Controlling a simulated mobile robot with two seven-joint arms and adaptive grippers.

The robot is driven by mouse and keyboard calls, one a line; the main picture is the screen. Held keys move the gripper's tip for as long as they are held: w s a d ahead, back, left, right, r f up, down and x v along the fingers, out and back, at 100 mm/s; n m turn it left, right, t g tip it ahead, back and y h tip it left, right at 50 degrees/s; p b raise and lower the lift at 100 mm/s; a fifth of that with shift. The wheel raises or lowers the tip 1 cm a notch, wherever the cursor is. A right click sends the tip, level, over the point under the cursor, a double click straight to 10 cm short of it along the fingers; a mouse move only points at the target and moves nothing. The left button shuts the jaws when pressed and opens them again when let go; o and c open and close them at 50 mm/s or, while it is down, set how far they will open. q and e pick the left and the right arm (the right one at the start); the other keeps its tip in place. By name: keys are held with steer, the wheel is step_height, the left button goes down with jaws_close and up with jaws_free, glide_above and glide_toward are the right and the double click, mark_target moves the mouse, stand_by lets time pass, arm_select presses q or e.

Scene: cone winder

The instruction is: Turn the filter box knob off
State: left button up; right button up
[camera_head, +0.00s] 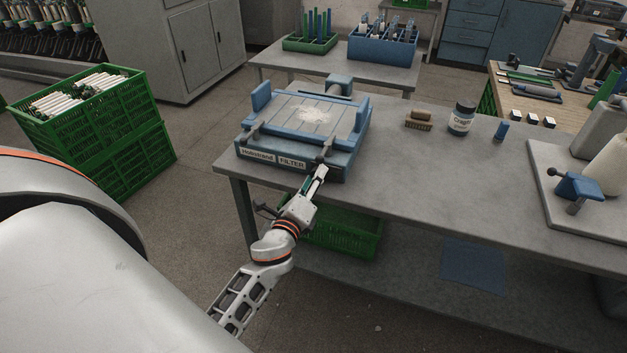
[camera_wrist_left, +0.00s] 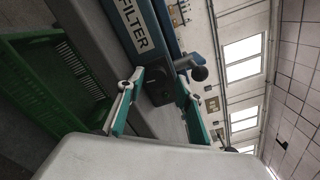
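The blue filter box (camera_head: 345,150) stands on the grey table, with a FILTER label on its front; the label side also shows in the left wrist view (camera_wrist_left: 165,30). A dark block that looks like the knob (camera_wrist_left: 158,90) is on the box front past the label. My left gripper (camera_head: 321,172) is at the box's front right corner. In the left wrist view its two fingers (camera_wrist_left: 160,80) are apart, one on each side of the dark block; I cannot tell whether they touch it. In the head view the gripper hides the knob. My right gripper is not in view.
A brush (camera_head: 418,125), a labelled jar (camera_head: 461,118) and a small blue item (camera_head: 501,131) stand right of the box. A green crate (camera_head: 345,236) is below the table. The table's middle (camera_head: 430,180) is clear.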

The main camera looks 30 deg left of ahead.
arm_select(q)
steer(key=shift+s+a+f, duration=0.15)
steer(key=shift+s+f, duration=0.05)
steer(key=shift+f, duration=0.25)
steer(key=shift+s, duration=0.25)
steer(key=v, duration=0.7)
steer(key=shift+d+r, duration=0.25)
steer(key=shift+r, duration=0.1)
